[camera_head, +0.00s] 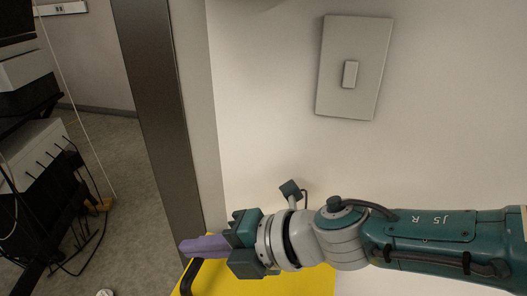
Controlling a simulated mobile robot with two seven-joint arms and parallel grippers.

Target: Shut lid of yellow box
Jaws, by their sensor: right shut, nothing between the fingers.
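A yellow surface (305,284), part of the yellow box, shows at the bottom edge of the head view. Most of the box is out of frame, and I cannot tell how far its lid is open. A dark bar like a handle or edge (187,276) runs along its left side. My right gripper (184,246) has purple fingers, shut and empty, pointing left. It is over the left top corner of the yellow surface, near the dark bar; I cannot tell whether it touches. My left gripper is not in view.
A pale wall with a switch plate (354,68) stands behind. A dark brown post (160,110) rises just left of the yellow surface. Further left are a dark rack with cables (45,190) and open grey floor (115,160).

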